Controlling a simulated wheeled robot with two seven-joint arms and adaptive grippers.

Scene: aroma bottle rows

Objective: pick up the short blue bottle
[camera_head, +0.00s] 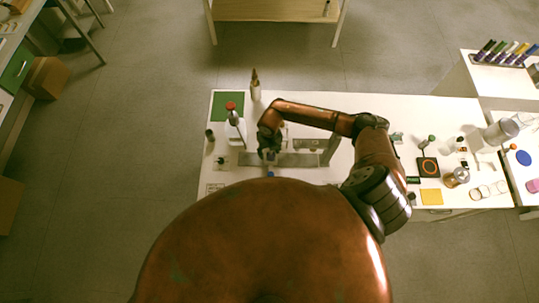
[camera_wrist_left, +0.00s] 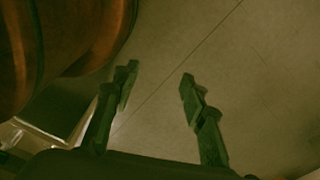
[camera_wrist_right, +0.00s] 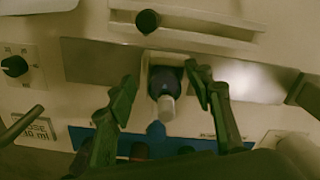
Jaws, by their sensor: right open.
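My right gripper (camera_head: 268,156) reaches down over the bench from the right arm. In the right wrist view the right gripper (camera_wrist_right: 161,76) is open, its fingers to either side of a dark blue bottle (camera_wrist_right: 163,78) with a pale cap. Gaps show between bottle and fingers, and I see no clear contact. In the head view, a small blue spot (camera_head: 270,174) shows just below the right gripper; I cannot tell whether it is this bottle. My left gripper (camera_wrist_left: 158,75) is open and empty above the floor; it is not seen in the head view.
A black round cap (camera_wrist_right: 147,20) stands beyond the blue bottle. A dark knob (camera_wrist_right: 15,66) is at left and a blue strip (camera_wrist_right: 85,135) runs nearer the wrist. A red-capped bottle (camera_head: 232,112) and green mat (camera_head: 220,101) lie left on the white bench (camera_head: 402,103).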

